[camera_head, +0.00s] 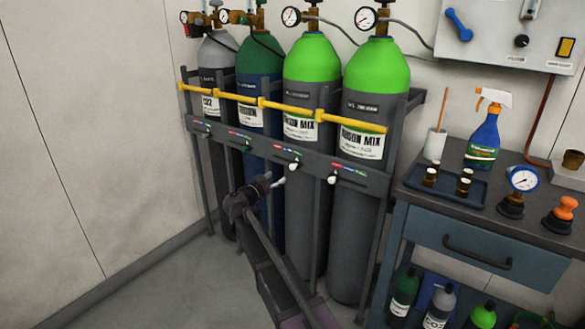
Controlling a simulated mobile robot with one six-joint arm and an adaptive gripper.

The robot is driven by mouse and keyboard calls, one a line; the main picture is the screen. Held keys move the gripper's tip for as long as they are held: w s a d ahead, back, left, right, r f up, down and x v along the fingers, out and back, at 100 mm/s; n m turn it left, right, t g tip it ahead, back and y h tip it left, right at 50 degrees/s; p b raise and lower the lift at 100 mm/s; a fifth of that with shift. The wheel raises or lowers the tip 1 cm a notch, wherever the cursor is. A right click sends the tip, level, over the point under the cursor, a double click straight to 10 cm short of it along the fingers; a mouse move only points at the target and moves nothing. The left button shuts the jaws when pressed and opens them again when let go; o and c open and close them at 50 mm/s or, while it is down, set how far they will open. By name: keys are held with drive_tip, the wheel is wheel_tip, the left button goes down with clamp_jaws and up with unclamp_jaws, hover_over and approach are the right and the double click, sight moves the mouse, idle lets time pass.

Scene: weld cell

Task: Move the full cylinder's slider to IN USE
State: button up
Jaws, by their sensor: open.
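Four tall gas cylinders stand in a grey rack (262,150): a grey one (216,52), a dark green one (260,55) and two with bright green tops, the third (312,60) and fourth (377,68), both labelled as argon mix. Gauges sit on top; the third gauge (291,16) and fourth gauge (365,18) are too small to read surely. Below the cylinder labels, the rack's front rail carries coloured strips with slider knobs, including the third slider (294,165) and fourth slider (332,179). My gripper (275,181) is open and empty, just left of and below the third slider.
A yellow bar (285,107) crosses the cylinders above the sliders. To the right, a workbench (432,192) holds a spray bottle (483,140), a tray (468,188), a loose gauge (522,180) and an orange-topped fitting (563,212). Small bottles stand underneath. Floor at the left is clear.

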sight(291, 167)
drive_tip(key=x, duration=1)
drive_tip(key=shift+c, duration=0.2)
drive_tip(key=shift+w, duration=0.1)
clamp_jaws()
